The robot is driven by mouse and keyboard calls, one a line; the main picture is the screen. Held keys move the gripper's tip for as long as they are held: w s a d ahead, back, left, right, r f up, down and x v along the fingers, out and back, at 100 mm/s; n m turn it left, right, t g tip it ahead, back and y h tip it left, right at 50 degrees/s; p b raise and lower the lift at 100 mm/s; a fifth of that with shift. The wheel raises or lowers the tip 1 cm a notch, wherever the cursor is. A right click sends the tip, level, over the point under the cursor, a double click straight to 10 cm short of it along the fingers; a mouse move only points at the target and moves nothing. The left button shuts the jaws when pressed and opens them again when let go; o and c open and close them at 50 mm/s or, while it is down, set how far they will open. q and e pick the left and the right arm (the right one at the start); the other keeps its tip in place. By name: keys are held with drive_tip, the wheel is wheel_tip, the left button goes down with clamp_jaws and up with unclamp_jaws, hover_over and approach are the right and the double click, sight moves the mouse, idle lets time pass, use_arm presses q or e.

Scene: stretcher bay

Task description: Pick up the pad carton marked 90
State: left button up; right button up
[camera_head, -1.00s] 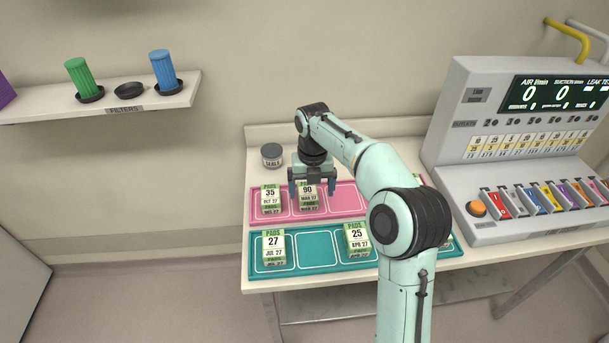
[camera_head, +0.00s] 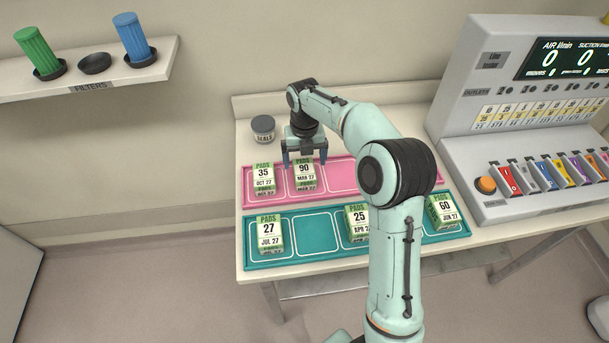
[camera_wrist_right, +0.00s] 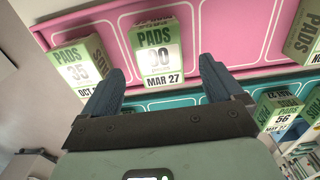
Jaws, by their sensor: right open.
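The pad carton marked 90 (camera_head: 305,174) stands upright in the pink tray (camera_head: 340,180), second from the left. In the right wrist view this carton (camera_wrist_right: 156,55) shows its face between and just beyond my fingertips. My right gripper (camera_head: 304,160) is open at the carton, with a finger to each side. In the right wrist view the gripper (camera_wrist_right: 162,80) holds nothing. I cannot tell if either finger touches the carton. My left gripper is not in view.
Carton 35 (camera_head: 264,176) stands close on the left. The teal tray (camera_head: 310,252) in front holds cartons 27 (camera_head: 268,235), 25 (camera_head: 357,218) and 60 (camera_head: 443,211). A seals jar (camera_head: 263,129) stands behind. A control console (camera_head: 540,120) is at the right.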

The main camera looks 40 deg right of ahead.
sight(304, 169)
drive_tip(key=shift+f, duration=2.7)
drive_tip(key=shift+r, duration=0.1)
drive_tip(key=c, duration=1.3)
